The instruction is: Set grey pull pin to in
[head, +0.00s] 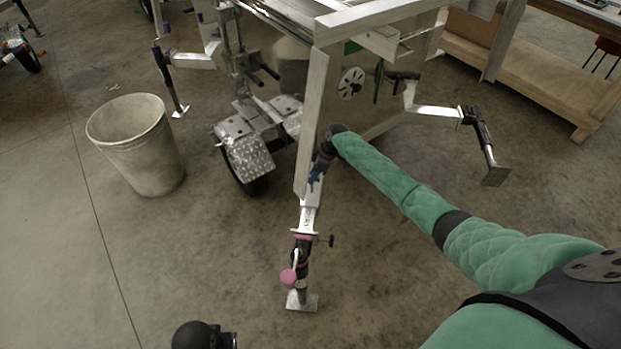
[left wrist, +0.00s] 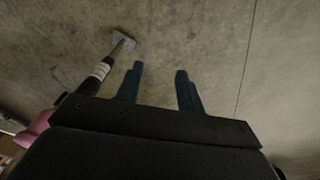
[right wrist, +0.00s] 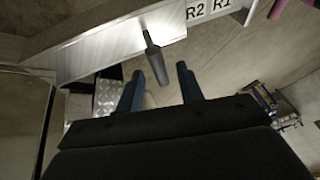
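In the right wrist view a grey pin-like handle (right wrist: 155,62) sticks out from a bright aluminium beam (right wrist: 115,45). I take it to be the grey pull pin. My right gripper (right wrist: 158,82) is open, with the handle's end just ahead of and between its blue fingertips; I cannot tell whether they touch. In the head view my right gripper (head: 315,176) is beside the trailer's near corner leg, and the pin is hidden or too small to make out. My left gripper (left wrist: 158,72) is open and empty above the floor.
A jack leg with pink parts (head: 289,277) and a foot plate (head: 302,301) stands below my right gripper. A bin (head: 140,142) stands at left. A wheel fender (head: 250,158) lies behind the corner leg. R2 and R1 labels (right wrist: 208,9) mark the beam.

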